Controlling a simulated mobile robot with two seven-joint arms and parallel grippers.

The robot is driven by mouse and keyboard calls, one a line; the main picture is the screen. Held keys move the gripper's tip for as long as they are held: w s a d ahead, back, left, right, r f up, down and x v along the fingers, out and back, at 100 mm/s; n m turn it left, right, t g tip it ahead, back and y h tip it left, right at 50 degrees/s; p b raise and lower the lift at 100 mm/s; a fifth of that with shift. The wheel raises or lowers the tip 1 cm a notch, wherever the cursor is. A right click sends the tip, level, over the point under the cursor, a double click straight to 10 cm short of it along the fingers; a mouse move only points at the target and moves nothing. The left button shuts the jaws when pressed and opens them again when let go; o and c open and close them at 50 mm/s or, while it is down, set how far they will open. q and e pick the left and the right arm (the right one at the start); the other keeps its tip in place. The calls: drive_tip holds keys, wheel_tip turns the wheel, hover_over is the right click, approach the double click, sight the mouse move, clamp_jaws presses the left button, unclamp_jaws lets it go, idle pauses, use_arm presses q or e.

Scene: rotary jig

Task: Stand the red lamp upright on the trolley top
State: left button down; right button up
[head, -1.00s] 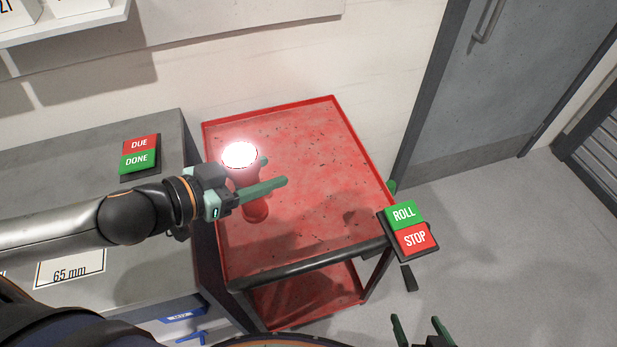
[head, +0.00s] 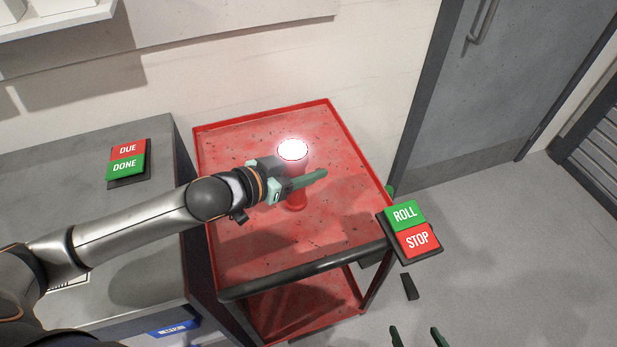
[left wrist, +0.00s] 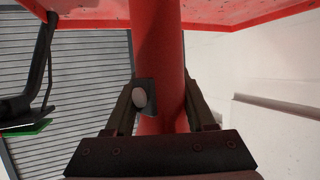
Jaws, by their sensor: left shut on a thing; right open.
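The red lamp (head: 297,200) is upright or nearly so over the trolley top (head: 240,250), its lit white face up. My left gripper (head: 303,181) is shut around its body from the left. In the left wrist view the red lamp body (left wrist: 158,45) runs between both fingers (left wrist: 165,103) towards the red trolley surface. I cannot tell whether its base touches the top. My right gripper (head: 419,338) is open and empty at the bottom edge, with only its fingertips showing.
A ROLL/STOP button box (head: 410,230) sits at the trolley's right front corner by the black handle (head: 300,275). A grey bench (head: 80,160) with a DUE/DONE box (head: 127,162) stands left. The trolley top around the lamp is clear.

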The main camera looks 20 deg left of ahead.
use_arm(q)
drive_tip(key=shift+w+d+f, duration=0.1)
drive_tip(key=shift+w+f, duration=0.05)
drive_tip(key=shift+f, duration=0.85)
drive_tip(key=shift+w+d+f, duration=0.1)
drive_tip(key=shift+w+f, duration=0.05)
drive_tip(key=shift+f, duration=0.8)
drive_tip(key=shift+c, duration=1.2)
unclamp_jaws()
drive_tip(key=shift+f+b, duration=0.15)
drive_tip(key=shift+b, duration=0.15)
drive_tip(key=shift+r, duration=0.2)
drive_tip(key=v, duration=1.2)
